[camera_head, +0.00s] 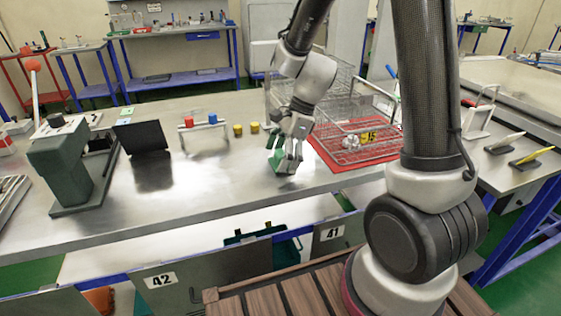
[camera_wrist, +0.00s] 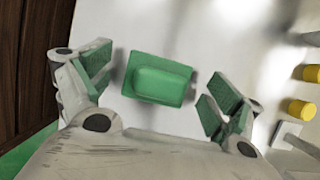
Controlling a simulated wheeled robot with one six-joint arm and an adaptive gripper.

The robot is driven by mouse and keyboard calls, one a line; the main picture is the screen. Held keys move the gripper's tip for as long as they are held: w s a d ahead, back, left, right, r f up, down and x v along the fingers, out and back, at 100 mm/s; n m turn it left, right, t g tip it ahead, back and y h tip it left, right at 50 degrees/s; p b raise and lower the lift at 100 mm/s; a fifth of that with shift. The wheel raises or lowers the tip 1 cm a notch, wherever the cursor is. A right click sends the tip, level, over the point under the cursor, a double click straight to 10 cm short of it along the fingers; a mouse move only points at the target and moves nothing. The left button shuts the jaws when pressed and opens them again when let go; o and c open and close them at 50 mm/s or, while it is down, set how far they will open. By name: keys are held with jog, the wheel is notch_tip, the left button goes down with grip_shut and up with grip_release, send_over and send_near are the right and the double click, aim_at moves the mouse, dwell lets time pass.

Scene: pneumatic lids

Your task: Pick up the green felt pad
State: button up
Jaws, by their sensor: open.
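The green felt pad (camera_wrist: 158,80) is a block with a raised, rounded top, lying on the pale metal table. In the wrist view it sits between the two spread fingers of my gripper (camera_wrist: 155,90), with a gap on each side. The fingers have green inner faces. In the head view my gripper (camera_head: 286,158) points down low over the table, left of the red mat. Green shows at its fingers there, and I cannot tell pad from finger faces.
A red mat (camera_head: 325,156) with a wire basket (camera_head: 375,132) lies to the right. Yellow caps (camera_head: 238,130) and a small rack with red and blue parts (camera_head: 203,122) stand to the left. A dark green press (camera_head: 68,165) stands farther left. The front table strip is clear.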

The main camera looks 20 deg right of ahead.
aim_at(281, 152)
jog(key=c, duration=1.1)
jog(key=shift+c, duration=0.2)
notch_tip(281, 152, up, 10)
jog(key=shift+r, duration=0.1)
